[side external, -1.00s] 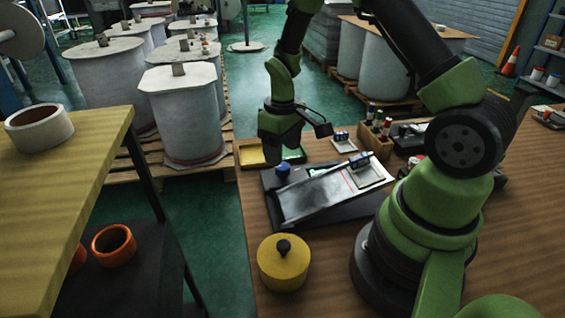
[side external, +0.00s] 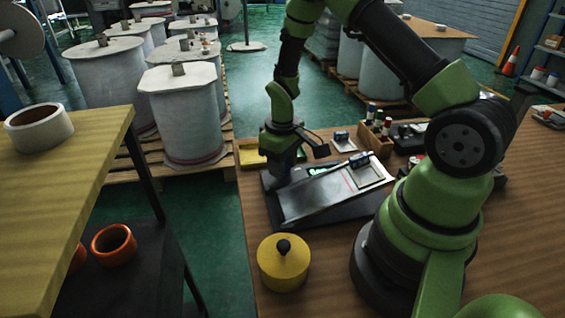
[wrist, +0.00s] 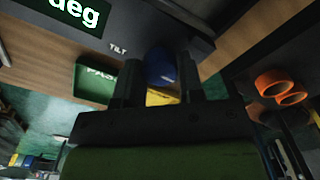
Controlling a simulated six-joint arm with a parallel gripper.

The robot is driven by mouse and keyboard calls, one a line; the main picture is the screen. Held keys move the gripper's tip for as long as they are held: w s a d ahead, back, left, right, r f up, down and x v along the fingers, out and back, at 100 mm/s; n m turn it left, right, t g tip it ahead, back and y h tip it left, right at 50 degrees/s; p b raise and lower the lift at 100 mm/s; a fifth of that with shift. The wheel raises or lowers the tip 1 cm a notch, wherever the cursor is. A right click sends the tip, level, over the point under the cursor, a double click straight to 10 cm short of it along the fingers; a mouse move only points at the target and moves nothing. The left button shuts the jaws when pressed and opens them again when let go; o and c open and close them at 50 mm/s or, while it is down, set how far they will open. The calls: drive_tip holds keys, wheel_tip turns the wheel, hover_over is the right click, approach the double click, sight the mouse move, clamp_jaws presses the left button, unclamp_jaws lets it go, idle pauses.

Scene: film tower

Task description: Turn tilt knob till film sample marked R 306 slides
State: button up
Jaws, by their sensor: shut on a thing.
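My gripper (side external: 279,172) is lowered at the left end of the tilt rig and hides the knob in the side view. In the wrist view the blue tilt knob (wrist: 160,66) sits between the two fingertips, beside the printed word TILT, and my gripper is shut on it. The pale inclined plate (side external: 318,197) slopes down toward the front left. A small dark blue block (side external: 359,159) rests near its upper right end, by a framed panel. A similar block (side external: 341,135) sits on a white card behind the rig. No R 306 marking is readable.
A yellow tray (side external: 249,157) and a green tray (wrist: 92,84), lettered PAS..., lie behind the knob. A yellow lidded pot (side external: 284,270) stands in front. A wooden box of bottles (side external: 375,135) stands behind right. A display ends in "deg" (wrist: 76,12).

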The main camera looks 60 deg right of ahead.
drive_tip(key=shift+m, duration=0.4)
drive_tip(key=m, duration=0.4)
drive_tip(key=shift+m, duration=0.3)
drive_tip(key=m, duration=0.5)
idle(0.4)
drive_tip(key=o, duration=0.9)
wheel_tip(320, 180, up, 10)
